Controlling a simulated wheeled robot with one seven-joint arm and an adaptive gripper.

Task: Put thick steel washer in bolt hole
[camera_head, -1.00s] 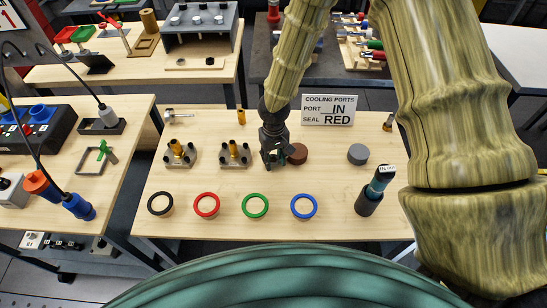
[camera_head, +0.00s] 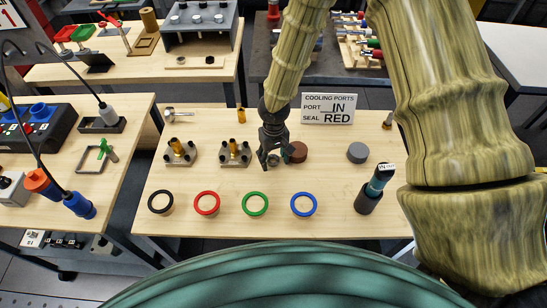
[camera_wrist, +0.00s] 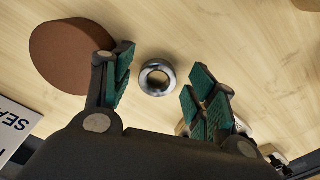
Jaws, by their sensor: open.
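The thick steel washer (camera_wrist: 157,77) is a shiny ring lying flat on the wooden table. In the wrist view it sits between and beyond my open fingertips, apart from both green pads. In the head view the washer (camera_head: 274,161) is small and partly hidden by my fingers. My gripper (camera_head: 269,157) points down over it, open and empty; it also shows in the wrist view (camera_wrist: 160,92). Two grey square plates with brass centres and dark posts, the left plate (camera_head: 180,153) and the right plate (camera_head: 234,154), stand left of my gripper. I cannot make out a bolt hole.
A brown disc (camera_head: 297,152) lies close right of my gripper. Black, red (camera_head: 206,204), green and blue rings line the front. A grey disc (camera_head: 357,153), a dark teal cylinder (camera_head: 370,190) and a sign (camera_head: 328,109) stand to the right and back.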

